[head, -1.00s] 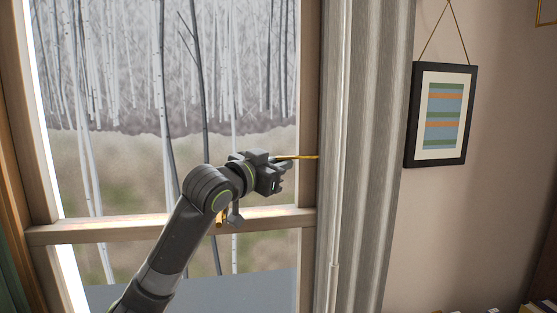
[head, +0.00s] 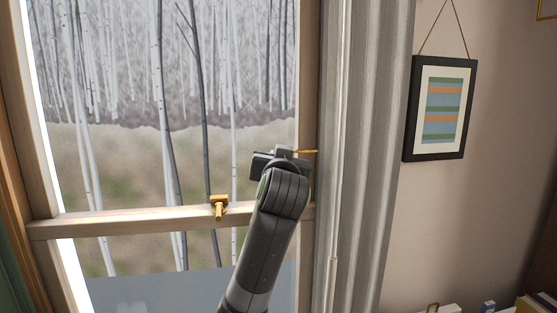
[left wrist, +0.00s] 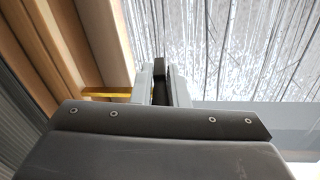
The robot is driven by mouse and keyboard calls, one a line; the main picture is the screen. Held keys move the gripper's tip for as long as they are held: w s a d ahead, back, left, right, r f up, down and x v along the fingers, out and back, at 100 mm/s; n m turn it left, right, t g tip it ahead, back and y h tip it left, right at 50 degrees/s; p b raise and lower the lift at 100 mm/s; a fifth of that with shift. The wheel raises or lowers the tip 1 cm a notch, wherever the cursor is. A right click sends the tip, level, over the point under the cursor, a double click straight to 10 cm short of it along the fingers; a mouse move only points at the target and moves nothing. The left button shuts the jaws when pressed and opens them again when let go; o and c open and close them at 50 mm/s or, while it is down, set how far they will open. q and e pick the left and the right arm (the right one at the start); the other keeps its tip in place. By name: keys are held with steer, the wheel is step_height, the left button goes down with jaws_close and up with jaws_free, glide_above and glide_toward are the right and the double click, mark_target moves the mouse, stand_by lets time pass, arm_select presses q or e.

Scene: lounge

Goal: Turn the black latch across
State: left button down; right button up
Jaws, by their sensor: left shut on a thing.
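My left gripper (head: 285,152) is at the right side of the window frame, with its arm rising from below. In the left wrist view its two pale fingers (left wrist: 162,85) are closed around a narrow black piece, which I take as the black latch (left wrist: 159,70). In the head view the latch is hidden behind my gripper, so its angle cannot be told. A thin yellow bar (head: 305,151) sticks out to the right beside the gripper, and it also shows left of the fingers in the left wrist view (left wrist: 108,92). My right gripper is not in view.
A brass catch (head: 219,206) sits on the wooden crossbar (head: 130,220) left of my arm. A grey curtain (head: 365,150) hangs close on the right. A framed striped picture (head: 412,110) hangs on the wall beyond it.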

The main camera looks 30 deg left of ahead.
arm_select(q)
steer(key=shift+f+y, duration=0.1)
steer(key=shift+y, duration=0.2)
steer(key=c, duration=1.5)
jaws_free()
steer(key=shift+w, duration=0.1)
steer(key=shift+o, duration=0.2)
steer(key=b+v, duration=0.6)
steer(key=v, duration=1.1)
steer(key=shift+d+b, duration=0.2)
steer(key=shift+b, duration=0.15)
